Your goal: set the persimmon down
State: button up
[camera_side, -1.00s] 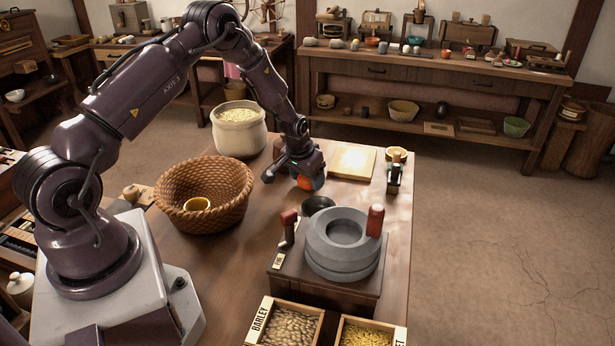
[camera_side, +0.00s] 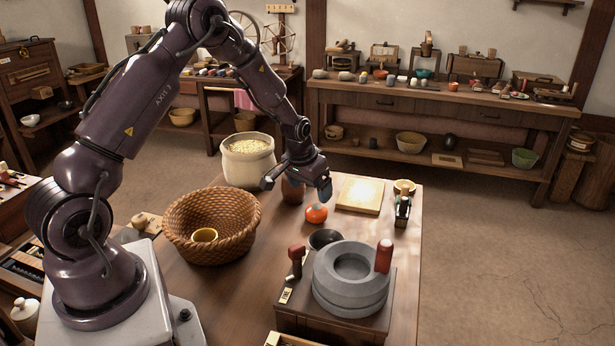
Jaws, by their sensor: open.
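The orange persimmon (camera_side: 316,213) rests on the wooden table (camera_side: 235,290), left of the pale wooden board and behind the dark bowl. My gripper (camera_side: 296,187) is open and empty above and slightly behind the persimmon, apart from it. A brown rounded jar (camera_side: 292,191) stands just behind and left of the persimmon, partly hidden by the gripper.
A grey stone quern (camera_side: 350,278) stands at the front right, with a dark bowl (camera_side: 323,239) behind it. A wicker basket (camera_side: 211,226) holding a yellow cup is at left. A grain sack (camera_side: 248,160) stands behind. A pale board (camera_side: 360,195) lies right.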

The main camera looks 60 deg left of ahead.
jog(key=s+d+r+m, duration=0.1)
jog(key=s+d+r, duration=0.25)
jog(key=r, duration=0.35)
jog(key=s+d+r+t, duration=0.1)
jog(key=s+d+r, duration=0.1)
jog(key=d+r, duration=0.35)
jog(key=s+d+r+m, duration=0.1)
jog(key=s+d+r, duration=0.1)
jog(key=r, duration=0.6)
jog(key=s+d+r+m, duration=0.1)
jog(key=s+d, duration=0.3)
jog(key=s, duration=0.4)
jog(key=s+d+r+m+t+h, duration=0.1)
jog(key=s+d+r, duration=0.3)
jog(key=s, duration=0.4)
jog(key=shift+s+d+r+t, duration=0.2)
jog(key=shift+s+d+t, duration=0.1)
jog(key=shift+d, duration=0.05)
